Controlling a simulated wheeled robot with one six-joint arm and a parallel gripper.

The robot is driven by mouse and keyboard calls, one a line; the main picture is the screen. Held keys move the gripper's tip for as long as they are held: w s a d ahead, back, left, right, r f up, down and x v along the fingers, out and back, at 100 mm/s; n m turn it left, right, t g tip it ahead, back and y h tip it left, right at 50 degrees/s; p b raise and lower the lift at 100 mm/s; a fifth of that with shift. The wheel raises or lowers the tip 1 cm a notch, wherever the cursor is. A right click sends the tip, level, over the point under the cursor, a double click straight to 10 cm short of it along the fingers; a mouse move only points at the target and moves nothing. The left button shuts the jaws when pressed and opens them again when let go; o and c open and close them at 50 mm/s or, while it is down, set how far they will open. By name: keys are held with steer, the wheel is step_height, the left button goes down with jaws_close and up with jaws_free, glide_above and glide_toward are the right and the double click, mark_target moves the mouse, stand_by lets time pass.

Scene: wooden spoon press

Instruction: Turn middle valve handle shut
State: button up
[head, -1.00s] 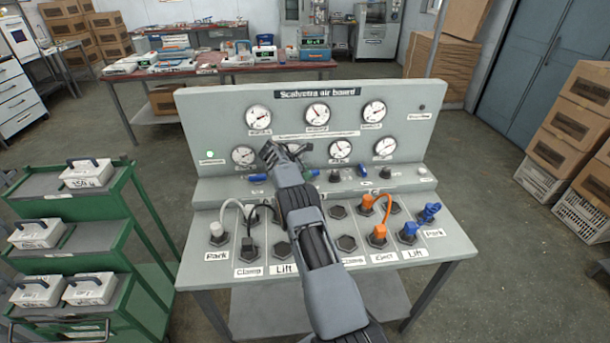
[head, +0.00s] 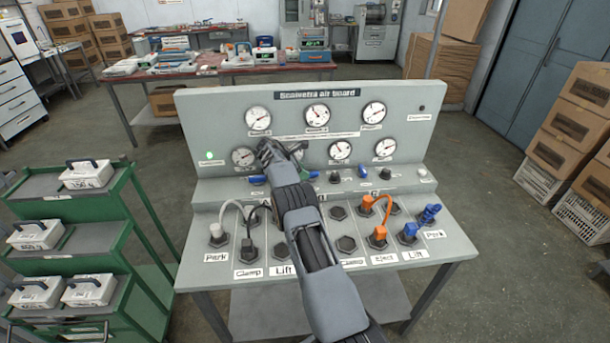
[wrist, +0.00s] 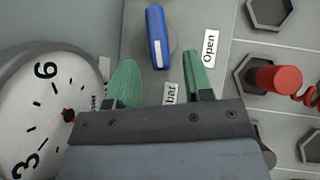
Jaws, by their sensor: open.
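Three blue valve handles sit along the ledge of the grey air board. The left handle (head: 257,180) and right handle (head: 362,171) also show. In the wrist view a single blue handle (wrist: 157,37), apparently the middle one, lies beyond my fingertips, beside an "Open" label (wrist: 210,48). My gripper (wrist: 160,75) is open and empty. Its two green-padded fingers are spread apart, short of the handle and not visibly touching it. In the head view my gripper (head: 268,150) is close to the lower gauges.
A gauge (wrist: 38,115) stands close at the left of the wrist view. A red connector (wrist: 275,79) with a coiled hose is at the right. Orange plugs (head: 378,235) and a grey plug (head: 217,232) rise from the panel. A green cart (head: 80,250) stands left.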

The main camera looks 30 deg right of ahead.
mark_target(311, 172)
steer(key=v, duration=1.1)
steer(key=shift+a+r, duration=0.1)
steer(key=shift+a, duration=0.05)
steer(key=shift+o, duration=0.4)
